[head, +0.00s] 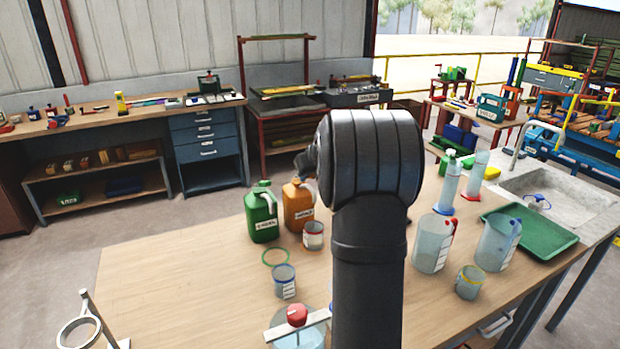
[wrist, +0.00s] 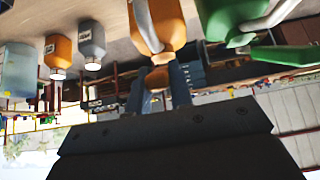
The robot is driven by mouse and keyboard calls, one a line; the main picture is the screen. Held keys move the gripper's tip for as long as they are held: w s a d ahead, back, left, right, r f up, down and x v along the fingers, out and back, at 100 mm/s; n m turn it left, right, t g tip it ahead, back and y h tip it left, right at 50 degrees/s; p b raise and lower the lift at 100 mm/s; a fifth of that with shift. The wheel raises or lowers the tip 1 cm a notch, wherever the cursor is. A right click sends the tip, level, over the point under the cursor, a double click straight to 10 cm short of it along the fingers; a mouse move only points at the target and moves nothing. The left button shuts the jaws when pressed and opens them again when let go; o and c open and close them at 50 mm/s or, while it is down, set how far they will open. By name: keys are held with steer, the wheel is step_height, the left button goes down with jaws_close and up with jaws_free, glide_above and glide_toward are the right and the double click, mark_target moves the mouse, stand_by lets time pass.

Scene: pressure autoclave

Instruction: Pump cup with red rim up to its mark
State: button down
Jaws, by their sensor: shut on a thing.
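The cup with the red rim (head: 313,236) stands upright on the table in front of the orange jug (head: 298,207). It has a white label; its fill level and mark are too small to make out. My gripper (head: 308,168) is at the top of the orange jug, partly hidden behind my arm. In the wrist view, which is upside down, my gripper (wrist: 157,92) is shut on the orange top piece (wrist: 155,77) of the orange jug. The jug's body also shows in that view (wrist: 168,22). The red-rimmed cup cannot be made out there.
A green jug (head: 262,214) stands left of the orange one. A blue-rimmed cup (head: 284,281), a green ring (head: 275,257) and a red-knobbed vessel (head: 297,316) are nearer. A yellow-rimmed cup (head: 469,283), pitchers (head: 434,245) and a green tray (head: 540,236) stand right.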

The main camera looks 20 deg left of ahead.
steer(key=shift+r, duration=0.1)
steer(key=c, duration=1.3)
jaws_free()
steer(key=shift+r, duration=0.1)
steer(key=v, duration=1.7)
steer(key=shift+a+r, duration=0.1)
steer(key=shift+r, duration=0.1)
steer(key=shift+w, duration=0.1)
steer(key=x, duration=1.7)
steer(key=shift+f, duration=0.35)
